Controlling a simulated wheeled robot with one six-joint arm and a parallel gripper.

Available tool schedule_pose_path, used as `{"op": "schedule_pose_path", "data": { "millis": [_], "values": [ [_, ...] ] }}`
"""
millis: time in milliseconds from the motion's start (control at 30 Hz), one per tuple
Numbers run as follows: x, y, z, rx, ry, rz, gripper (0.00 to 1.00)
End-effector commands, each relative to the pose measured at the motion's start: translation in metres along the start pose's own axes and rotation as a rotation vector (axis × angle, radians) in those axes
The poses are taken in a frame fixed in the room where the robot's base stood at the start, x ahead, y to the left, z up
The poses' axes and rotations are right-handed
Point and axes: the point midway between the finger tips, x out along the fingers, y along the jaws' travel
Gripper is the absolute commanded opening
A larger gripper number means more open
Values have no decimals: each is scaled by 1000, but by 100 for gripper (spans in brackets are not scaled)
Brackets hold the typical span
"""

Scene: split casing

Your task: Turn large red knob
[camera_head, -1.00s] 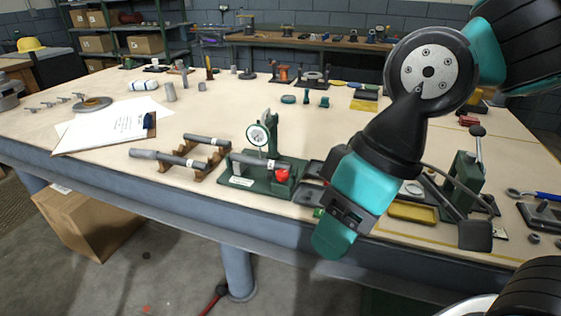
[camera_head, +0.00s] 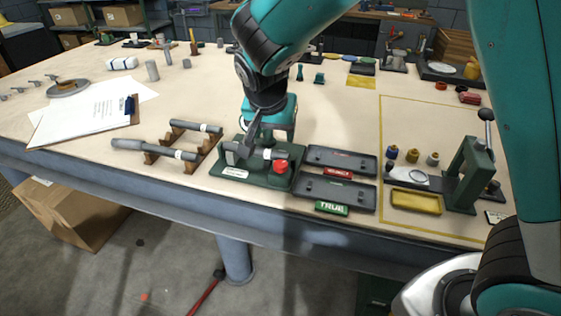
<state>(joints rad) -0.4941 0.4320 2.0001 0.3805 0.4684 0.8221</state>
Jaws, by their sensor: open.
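The red knob (camera_head: 281,167) sits on the right front part of a dark green fixture (camera_head: 235,171) near the table's front edge. A grey shaft lies across the fixture behind the knob and is partly covered. My gripper (camera_head: 243,150) points down over the left part of the fixture, left of the knob and apart from it. Its jaws are open; one finger shows as a dark slanted bar. Whether it touches the shaft or fixture I cannot tell. My wrist hides the fixture's upright and dial gauge.
Wooden cradles (camera_head: 197,157) with grey shafts stand left of the fixture. Two dark trays, one with a green TRUE label (camera_head: 331,208), lie to its right. A green lever press (camera_head: 470,175) and yellow tray (camera_head: 415,201) stand further right. A clipboard (camera_head: 85,120) lies left.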

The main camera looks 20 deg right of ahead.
Motion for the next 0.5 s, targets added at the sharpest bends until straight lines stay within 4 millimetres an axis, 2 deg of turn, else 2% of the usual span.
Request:
{"op": "schedule_pose_path", "data": {
  "millis": [500],
  "values": [
    [116,3,0,0,-5,4,64]
  ]
}}
